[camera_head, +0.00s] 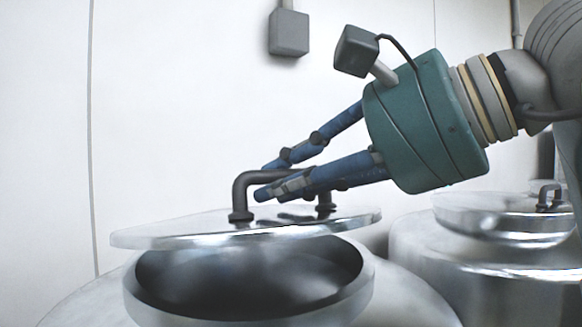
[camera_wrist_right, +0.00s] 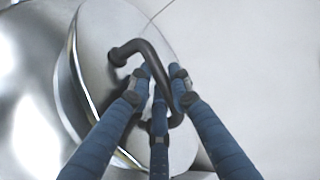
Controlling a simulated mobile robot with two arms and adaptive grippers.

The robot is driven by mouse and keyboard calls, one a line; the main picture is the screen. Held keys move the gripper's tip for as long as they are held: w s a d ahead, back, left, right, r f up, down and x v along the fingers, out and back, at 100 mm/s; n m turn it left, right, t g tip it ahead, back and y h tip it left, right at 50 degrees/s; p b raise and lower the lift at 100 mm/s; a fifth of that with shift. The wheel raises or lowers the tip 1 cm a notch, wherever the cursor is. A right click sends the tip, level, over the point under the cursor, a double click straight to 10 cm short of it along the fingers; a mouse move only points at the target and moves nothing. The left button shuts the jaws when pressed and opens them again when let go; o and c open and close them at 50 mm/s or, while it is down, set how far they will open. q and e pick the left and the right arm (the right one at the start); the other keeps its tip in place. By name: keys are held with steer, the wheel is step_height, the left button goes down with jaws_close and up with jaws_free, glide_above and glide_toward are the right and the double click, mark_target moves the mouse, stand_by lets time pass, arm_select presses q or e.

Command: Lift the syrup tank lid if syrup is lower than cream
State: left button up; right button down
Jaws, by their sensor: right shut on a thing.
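A shiny metal tank lid (camera_head: 170,231) is raised and slightly tilted above the open round mouth of a metal tank (camera_head: 135,302) in the head view. A dark bent handle (camera_head: 241,188) stands on the lid. My right gripper (camera_head: 265,180) is shut on this handle; in the right wrist view its blue fingers (camera_wrist_right: 160,95) close around the handle (camera_wrist_right: 150,55), over the lid (camera_wrist_right: 95,45). The inside of the tank looks dark, and I cannot make out a liquid level. No label shows whether this tank is syrup or cream. My left gripper is not in view.
A second metal tank (camera_head: 425,250) stands at the right with its lid (camera_head: 480,215) and dark handle (camera_head: 550,195). A grey box (camera_head: 289,32) is on the white wall behind. The space left of the raised lid looks free.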

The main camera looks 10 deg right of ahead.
steer(key=w+a+r+p, duration=0.2)
steer(key=w+r+p, duration=0.4)
steer(key=r+p, duration=0.2)
steer(key=shift+w+r+p, duration=0.3)
steer(key=shift+r+p, duration=0.05)
steer(key=shift+r, duration=1.05)
steer(key=c, duration=1.6)
jaws_free()
steer(key=shift+o, duration=0.2)
steer(key=shift+d, duration=0.1)
steer(key=v, duration=1.1)
steer(key=shift+s+d+r, duration=0.2)
